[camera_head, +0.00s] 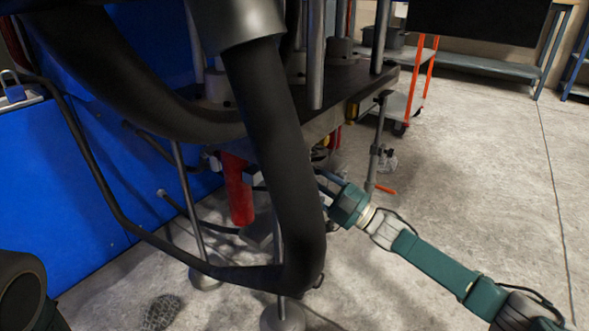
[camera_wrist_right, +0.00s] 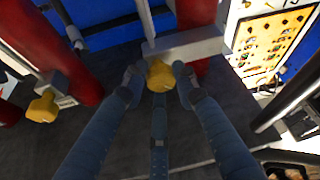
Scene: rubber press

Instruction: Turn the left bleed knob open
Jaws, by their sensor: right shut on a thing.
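In the right wrist view, a yellow knob (camera_wrist_right: 160,76) sits on a grey block (camera_wrist_right: 190,44) in front of a red cylinder (camera_wrist_right: 196,12). My right gripper (camera_wrist_right: 158,70) is shut on this knob, one finger on each side. A second yellow knob (camera_wrist_right: 42,107) is on another grey block by a red cylinder at the left, apart from the gripper. In the head view, my right gripper (camera_head: 328,184) reaches under the press from the right. The held knob is hidden there. My left gripper is not in view.
A red cylinder (camera_head: 238,190) stands beneath the press table (camera_head: 345,105) in the head view. A thick black curved tube crosses in front. A lever with an orange handle (camera_head: 385,189) is beside my right wrist. The concrete floor (camera_head: 480,180) at right is clear.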

